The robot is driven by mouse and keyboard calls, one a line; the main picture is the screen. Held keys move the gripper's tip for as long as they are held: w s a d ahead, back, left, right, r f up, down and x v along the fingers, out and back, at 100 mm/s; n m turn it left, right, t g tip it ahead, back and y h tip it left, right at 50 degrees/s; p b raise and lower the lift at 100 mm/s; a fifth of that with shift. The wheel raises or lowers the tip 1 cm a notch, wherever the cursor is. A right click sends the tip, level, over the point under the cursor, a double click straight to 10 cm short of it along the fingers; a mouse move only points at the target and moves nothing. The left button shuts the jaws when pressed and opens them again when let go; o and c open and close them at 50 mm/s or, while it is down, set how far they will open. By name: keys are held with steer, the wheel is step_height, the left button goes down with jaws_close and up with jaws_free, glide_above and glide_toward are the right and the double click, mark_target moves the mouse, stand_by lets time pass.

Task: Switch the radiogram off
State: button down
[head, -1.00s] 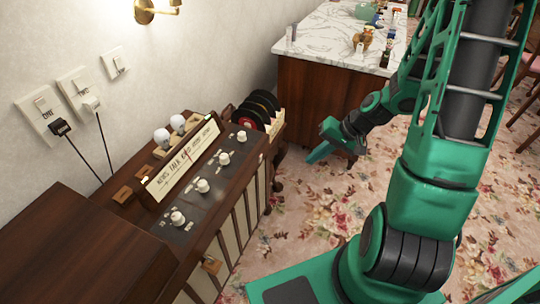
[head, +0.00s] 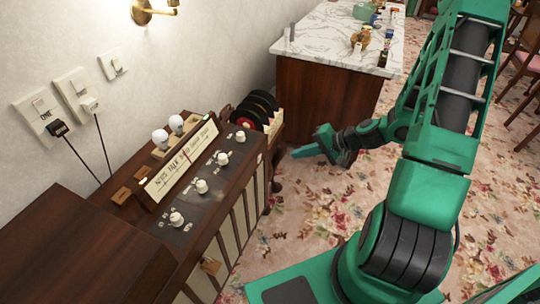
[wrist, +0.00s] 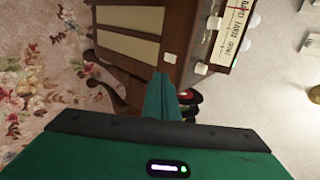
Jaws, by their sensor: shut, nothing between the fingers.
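The radiogram (head: 190,200) is a dark wooden cabinet along the left wall, with a pale lettered dial (head: 182,160) and a row of white knobs, such as the near knob (head: 177,219). A small pale mark (head: 260,158) sits on its front face near the right end; it also shows in the wrist view (wrist: 170,58). My gripper (head: 296,153) is shut and empty, over the carpet to the right of the radiogram, pointing left and apart from it. In the wrist view the shut fingers (wrist: 159,82) overlap the cabinet's end.
Wall switches (head: 40,112) carry a black plug (head: 57,128) and a white plug (head: 90,105) with cords. Two bulbs (head: 160,136) stand behind the dial. Records (head: 256,107) stand in a rack at the radiogram's far end. A marble-topped counter (head: 330,38) is behind. Carpet in front is clear.

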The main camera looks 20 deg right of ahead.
steer(key=w+a+r+x, duration=0.1)
steer(key=r+x, duration=0.1)
steer(key=x, duration=1)
steer(key=shift+w+a, duration=0.35)
steer(key=shift+w+d, duration=0.1)
steer(key=shift+d, duration=0.05)
